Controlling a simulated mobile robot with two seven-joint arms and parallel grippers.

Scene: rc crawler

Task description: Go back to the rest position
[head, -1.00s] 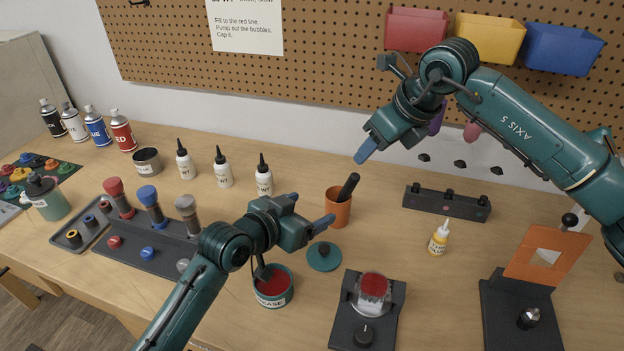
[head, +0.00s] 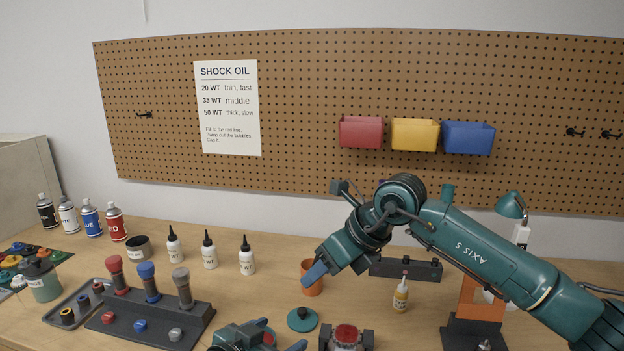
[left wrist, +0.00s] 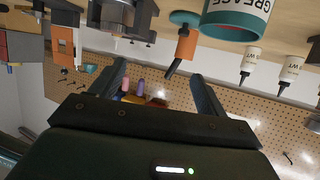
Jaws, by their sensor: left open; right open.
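My left gripper (head: 285,345) is low at the bottom edge of the head view, partly cut off. In the left wrist view its two fingers (left wrist: 160,85) stand apart with nothing between them. My right gripper (head: 318,272) is open and empty. It hangs over the bench in the head view and overlaps the orange cup (head: 313,287); whether they touch cannot be told. The grease tub (left wrist: 235,20) and the orange cup (left wrist: 187,42) show beyond the left fingers in the left wrist view. In the head view the left gripper mostly hides the tub.
The teal lid (head: 302,319) lies near my left gripper. Oil bottles (head: 209,250) and a shock stand (head: 150,318) are to the left. The pegboard (head: 300,80) rises behind the bench.

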